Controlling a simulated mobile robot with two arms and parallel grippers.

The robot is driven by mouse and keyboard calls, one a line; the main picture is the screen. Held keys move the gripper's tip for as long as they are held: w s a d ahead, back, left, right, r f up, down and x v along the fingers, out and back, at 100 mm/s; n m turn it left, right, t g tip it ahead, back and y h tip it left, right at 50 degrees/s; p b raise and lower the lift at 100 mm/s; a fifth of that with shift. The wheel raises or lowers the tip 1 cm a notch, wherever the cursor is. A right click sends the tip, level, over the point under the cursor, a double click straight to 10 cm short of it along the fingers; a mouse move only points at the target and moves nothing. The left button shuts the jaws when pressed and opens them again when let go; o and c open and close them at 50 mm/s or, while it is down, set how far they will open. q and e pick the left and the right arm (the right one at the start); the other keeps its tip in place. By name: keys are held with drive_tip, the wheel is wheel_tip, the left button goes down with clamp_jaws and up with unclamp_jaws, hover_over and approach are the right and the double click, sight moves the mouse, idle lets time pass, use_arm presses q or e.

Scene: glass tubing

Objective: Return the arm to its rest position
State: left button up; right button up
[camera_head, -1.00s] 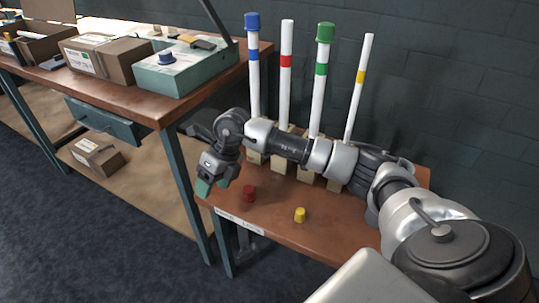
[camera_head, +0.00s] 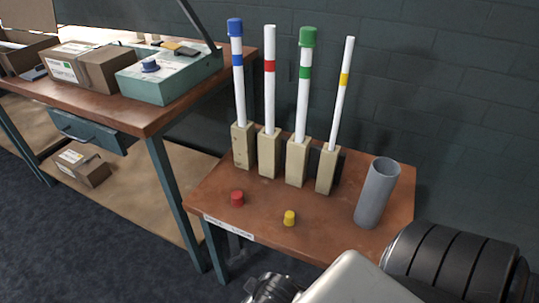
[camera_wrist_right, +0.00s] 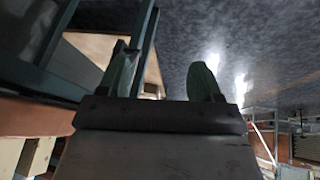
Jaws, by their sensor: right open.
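My right gripper (camera_wrist_right: 163,80) shows in the right wrist view, with its two green fingers apart and nothing between them. Behind the fingers are dark floor and a table frame. In the head view, my right arm (camera_head: 455,265) is folded in at the lower right, clear of the small table, and its gripper cannot be made out there. My left gripper is not in view.
The small table (camera_head: 325,235) holds four tubes in wooden blocks, a red cap (camera_head: 237,198), a yellow cap (camera_head: 289,218) and a grey cylinder (camera_head: 377,192). A workbench (camera_head: 140,105) with boxes stands at left. Blue (camera_head: 235,27) and green (camera_head: 308,37) caps top two tubes.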

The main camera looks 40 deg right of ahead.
drive_tip(key=s+g, duration=0.1)
drive_tip(key=s+f, duration=0.1)
drive_tip(key=s, duration=0.1)
drive_tip(key=s+g, duration=0.1)
drive_tip(key=s, duration=0.1)
drive_tip(key=shift+s+a+f+m+g+y, duration=0.15)
drive_tip(key=shift+a+f+m+g+y, duration=0.15)
drive_tip(key=shift+m, duration=0.1)
